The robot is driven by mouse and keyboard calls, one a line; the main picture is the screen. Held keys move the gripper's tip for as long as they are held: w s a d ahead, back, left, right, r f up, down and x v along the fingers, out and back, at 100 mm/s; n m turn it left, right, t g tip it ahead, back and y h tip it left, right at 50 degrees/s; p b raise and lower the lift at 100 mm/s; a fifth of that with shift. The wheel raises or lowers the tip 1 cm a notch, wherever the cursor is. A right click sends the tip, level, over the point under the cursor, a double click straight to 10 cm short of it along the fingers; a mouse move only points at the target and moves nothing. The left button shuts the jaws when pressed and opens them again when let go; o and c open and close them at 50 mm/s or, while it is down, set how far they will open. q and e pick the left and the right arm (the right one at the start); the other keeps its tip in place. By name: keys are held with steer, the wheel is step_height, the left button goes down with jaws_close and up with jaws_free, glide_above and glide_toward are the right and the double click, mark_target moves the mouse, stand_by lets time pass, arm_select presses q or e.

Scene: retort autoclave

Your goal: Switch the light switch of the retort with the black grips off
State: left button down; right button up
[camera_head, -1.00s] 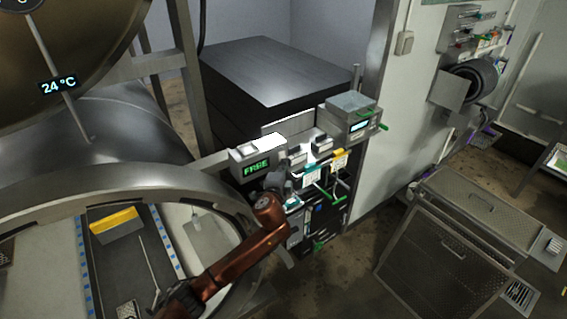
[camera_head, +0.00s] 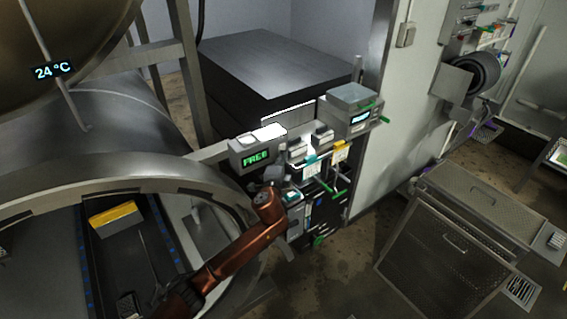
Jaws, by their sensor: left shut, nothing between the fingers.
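The open retort (camera_head: 150,172) is at the left, with its round door (camera_head: 90,22) raised above the opening. Its chamber (camera_head: 110,250) is dark inside. A control panel at its right carries a box with a green "FREE" display (camera_head: 256,158). My left gripper (camera_head: 284,185) is at this panel, just below the display box, partly hidden behind my copper-coloured arm. It is shut and holds nothing. The light switch cannot be made out; the arm and gripper cover part of the panel. I see no black grips clearly. My right gripper is not in view.
A yellow-topped block (camera_head: 115,214) lies inside the chamber. A black block (camera_head: 270,65) stands behind. A perforated metal crate (camera_head: 450,250) stands at the right; open floor lies between.

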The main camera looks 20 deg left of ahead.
arm_select(q)
steer(key=s+d+f+b, duration=0.2)
steer(key=s+d, duration=0.2)
steer(key=s, duration=0.8)
steer(key=shift+s, duration=0.2)
steer(key=shift+f, duration=0.1)
steer(key=shift+d, duration=0.1)
